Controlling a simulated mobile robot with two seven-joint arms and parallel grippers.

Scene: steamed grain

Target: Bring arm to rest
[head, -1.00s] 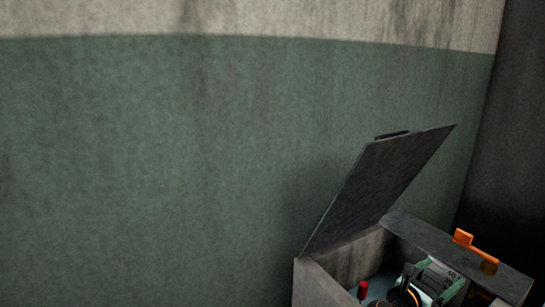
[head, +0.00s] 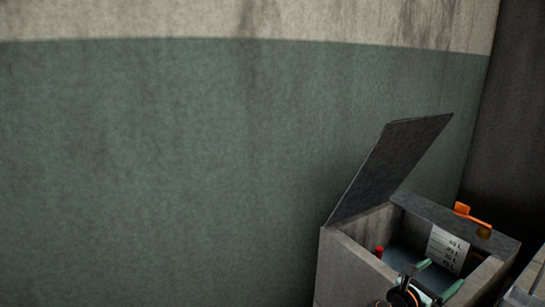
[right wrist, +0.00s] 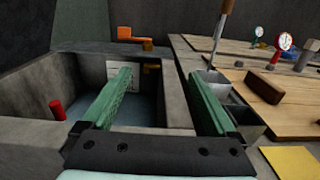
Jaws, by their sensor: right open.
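My right gripper (head: 440,275) is open, with green fingers and nothing between them. It is at the near wall of a grey box (head: 352,265), at the bottom right of the head view. In the right wrist view the fingers of my right gripper (right wrist: 160,76) point forward, one over the box interior and one past its right wall. The box's hinged lid (head: 395,165) stands tilted open. My left gripper is out of view.
Inside the box are a red peg (right wrist: 57,110) and a white label (head: 446,248). An orange handle (head: 472,216) sits on its rim. A green wall stands behind.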

